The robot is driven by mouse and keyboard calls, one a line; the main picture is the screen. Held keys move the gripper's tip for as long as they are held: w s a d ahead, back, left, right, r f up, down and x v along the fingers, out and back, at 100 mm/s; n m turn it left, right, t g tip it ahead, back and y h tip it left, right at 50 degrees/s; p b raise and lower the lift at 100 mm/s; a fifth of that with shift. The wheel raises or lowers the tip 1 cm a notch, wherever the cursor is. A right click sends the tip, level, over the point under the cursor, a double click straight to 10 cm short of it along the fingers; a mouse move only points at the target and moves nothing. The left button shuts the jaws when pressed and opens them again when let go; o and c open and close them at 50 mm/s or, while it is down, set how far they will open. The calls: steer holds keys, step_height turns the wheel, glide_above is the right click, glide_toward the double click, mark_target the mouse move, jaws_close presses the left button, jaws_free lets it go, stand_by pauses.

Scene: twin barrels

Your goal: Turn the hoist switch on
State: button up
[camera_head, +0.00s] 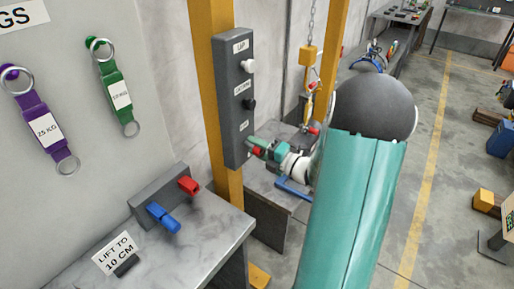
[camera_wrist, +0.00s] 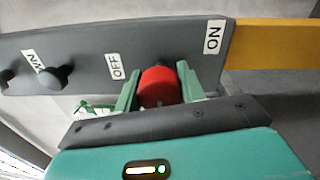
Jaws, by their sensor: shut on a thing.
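The hoist control panel (camera_head: 236,105) is a tall dark grey box on a yellow post. A red switch knob (camera_wrist: 160,87) sits on it in the wrist view, between an OFF label (camera_wrist: 115,67) and an ON label (camera_wrist: 212,37). My gripper (camera_wrist: 158,78) has green fingers on both sides of the red knob and is shut on it. In the head view my gripper (camera_head: 260,148) is at the panel's lower end, with red just showing there. The knob's exact setting is hard to tell.
A yellow hoist block (camera_head: 308,55) hangs on a chain behind. A bench (camera_head: 190,240) carries a grey block with red and blue pieces. Tagged rings hang on the left board.

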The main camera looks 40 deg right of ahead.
stand_by(0.3)
steer(key=o, duration=1)
steer(key=shift+c, duration=0.2)
steer(key=shift+s, duration=0.1)
steer(key=v, duration=1.3)
steer(key=shift+s+d, duration=0.2)
steer(key=shift+s, duration=0.1)
